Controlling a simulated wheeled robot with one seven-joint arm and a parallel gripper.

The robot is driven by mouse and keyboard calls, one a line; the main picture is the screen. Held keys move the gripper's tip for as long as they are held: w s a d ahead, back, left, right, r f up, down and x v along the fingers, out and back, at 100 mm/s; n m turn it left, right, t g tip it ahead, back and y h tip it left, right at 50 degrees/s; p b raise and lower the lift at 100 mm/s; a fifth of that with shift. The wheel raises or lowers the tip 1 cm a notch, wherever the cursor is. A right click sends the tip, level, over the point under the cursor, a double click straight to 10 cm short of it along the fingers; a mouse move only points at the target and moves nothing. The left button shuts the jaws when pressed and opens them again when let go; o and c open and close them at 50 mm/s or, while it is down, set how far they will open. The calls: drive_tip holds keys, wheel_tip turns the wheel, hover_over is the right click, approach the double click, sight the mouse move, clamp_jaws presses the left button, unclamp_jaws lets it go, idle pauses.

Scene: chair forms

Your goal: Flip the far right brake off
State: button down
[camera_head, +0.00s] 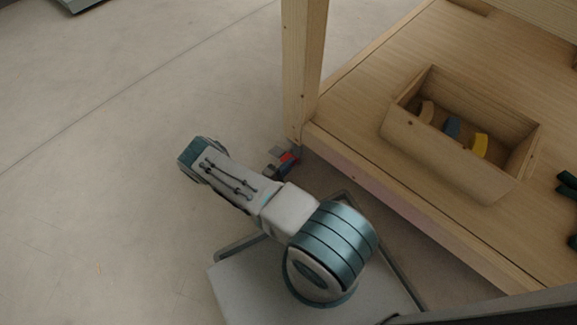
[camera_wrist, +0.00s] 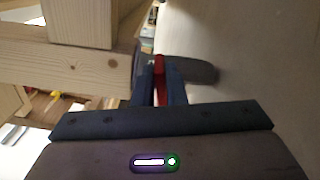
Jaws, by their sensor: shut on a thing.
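The red brake lever (camera_head: 287,157) sits at the foot of a wooden leg (camera_head: 302,70) in the head view. In the wrist view the red lever (camera_wrist: 159,68) shows between my two dark fingers. My gripper (camera_wrist: 159,90) is shut on it. In the head view my gripper (camera_head: 275,168) is low beside the leg's foot, mostly hidden by my arm. A dark grey rounded part, perhaps the wheel (camera_wrist: 203,72), shows just right of the fingers in the wrist view. The lever's tilt cannot be told.
A wooden shelf (camera_head: 345,100) extends to the right of the leg, carrying an open wooden box (camera_head: 440,155) with several coloured blocks. Dark green pieces (camera_head: 568,185) lie at the right edge. The floor (camera_head: 110,150) on the left is clear.

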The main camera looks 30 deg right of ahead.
idle(0.3)
drive_tip(key=c, duration=1.5)
unclamp_jaws()
drive_tip(key=shift+a, duration=0.1)
drive_tip(key=p+v, duration=0.3)
drive_tip(key=v, duration=1)
drive_tip(key=shift+s+a+p, duration=0.15)
drive_tip(key=shift+a+p, duration=0.15)
drive_tip(key=shift+a, duration=0.05)
